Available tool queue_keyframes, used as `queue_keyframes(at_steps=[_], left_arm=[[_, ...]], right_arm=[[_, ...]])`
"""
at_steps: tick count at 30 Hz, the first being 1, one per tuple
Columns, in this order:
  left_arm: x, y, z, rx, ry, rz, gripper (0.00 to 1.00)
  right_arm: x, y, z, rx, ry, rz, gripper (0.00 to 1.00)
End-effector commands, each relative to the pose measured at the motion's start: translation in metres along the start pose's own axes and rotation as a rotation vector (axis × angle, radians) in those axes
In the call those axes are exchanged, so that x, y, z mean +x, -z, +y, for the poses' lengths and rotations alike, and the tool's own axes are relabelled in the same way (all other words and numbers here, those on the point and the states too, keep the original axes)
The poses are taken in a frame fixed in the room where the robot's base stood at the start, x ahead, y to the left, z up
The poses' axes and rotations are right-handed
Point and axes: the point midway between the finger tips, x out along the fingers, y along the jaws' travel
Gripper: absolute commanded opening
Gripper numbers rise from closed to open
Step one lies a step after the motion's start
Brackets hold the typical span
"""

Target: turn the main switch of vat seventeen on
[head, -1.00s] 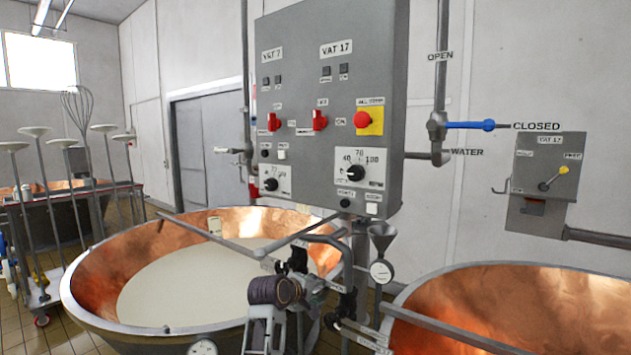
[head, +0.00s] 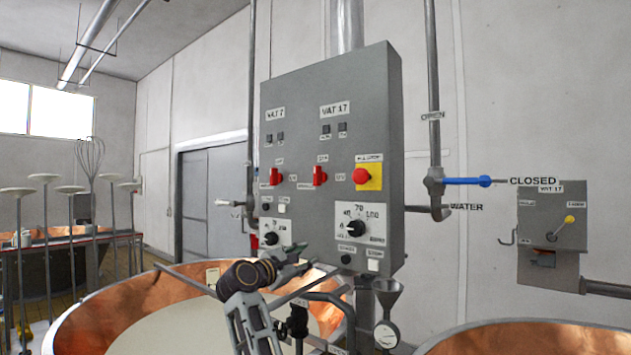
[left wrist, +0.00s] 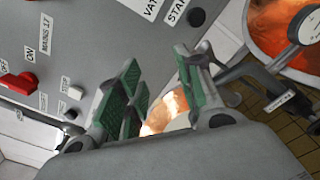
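The grey control panel (head: 362,115) hangs above the vats with two columns, labelled VAT 7 and VAT 17. Under VAT 17 is a red switch (head: 319,176) with its handle about upright. A similar red switch (head: 275,177) is under VAT 7. My left gripper (head: 296,268) is in front of the panel's lower edge, below both switches and apart from them. In the left wrist view its green-padded fingers (left wrist: 160,95) are open and empty. A red switch (left wrist: 18,84) shows at that view's left edge; I cannot tell which vat's. My right gripper is out of view.
A yellow-backed red button (head: 361,176) is right of the VAT 17 switch, with a dial (head: 356,228) below. A blue valve handle (head: 466,181) sticks out at right. A copper vat (head: 120,318) lies under my left arm. A funnel (head: 385,300) stands below the panel.

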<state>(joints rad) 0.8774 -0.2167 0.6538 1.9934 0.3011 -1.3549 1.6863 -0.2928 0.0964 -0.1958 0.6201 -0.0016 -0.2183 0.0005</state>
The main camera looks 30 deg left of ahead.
Motion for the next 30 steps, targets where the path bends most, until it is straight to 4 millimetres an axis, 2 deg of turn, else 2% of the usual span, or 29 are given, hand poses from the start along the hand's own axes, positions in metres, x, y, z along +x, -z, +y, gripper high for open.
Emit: queue_keyframes(at_steps=[6,18,24,30], left_arm=[[-0.010,-0.032,0.043,-0.209,-0.062,-0.098,0.36],[-0.034,-0.084,0.108,-0.570,-0.114,-0.292,0.36],[-0.045,-0.101,0.129,-0.695,-0.118,-0.366,0.36],[-0.049,-0.106,0.136,-0.738,-0.116,-0.392,0.36]], right_arm=[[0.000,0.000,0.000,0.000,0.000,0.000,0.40],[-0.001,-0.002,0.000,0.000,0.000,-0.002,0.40],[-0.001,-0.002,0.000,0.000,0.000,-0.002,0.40],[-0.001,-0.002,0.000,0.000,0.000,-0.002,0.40]])
